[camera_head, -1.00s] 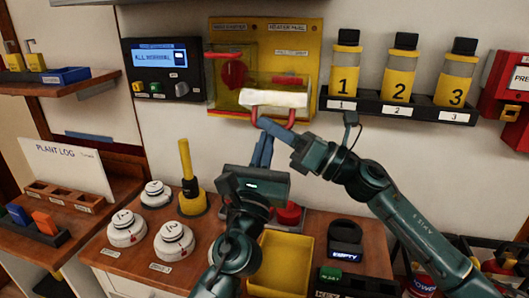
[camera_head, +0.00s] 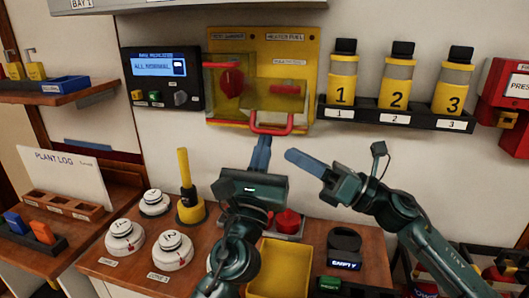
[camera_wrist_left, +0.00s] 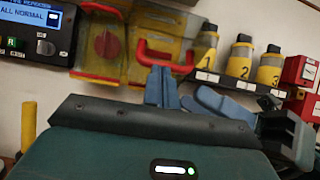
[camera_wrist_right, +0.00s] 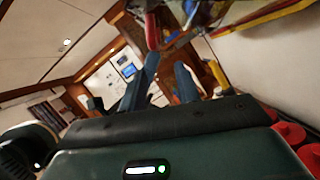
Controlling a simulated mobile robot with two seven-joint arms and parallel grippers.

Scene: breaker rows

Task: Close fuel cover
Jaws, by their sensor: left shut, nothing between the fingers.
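The fuel cover (camera_head: 276,92), a see-through yellow lid, hangs over the right half of the yellow panel (camera_head: 316,48). Its red handle (camera_head: 271,129) is at the bottom edge. In the left wrist view the handle (camera_wrist_left: 165,67) is just above my left fingertips. My left gripper (camera_head: 262,142) is shut and empty, just below the handle; whether it touches is unclear. My right gripper (camera_head: 292,156) is to the right of it, below the panel and off the handle. Its fingers (camera_wrist_right: 166,62) look apart and empty in the right wrist view.
A second cover over a red knob (camera_head: 231,83) is on the panel's left half. A rack with bottles 1, 2 and 3 (camera_head: 396,118) is to the right. A yellow bin (camera_head: 281,268) and white round dials (camera_head: 172,251) stand on the desk below.

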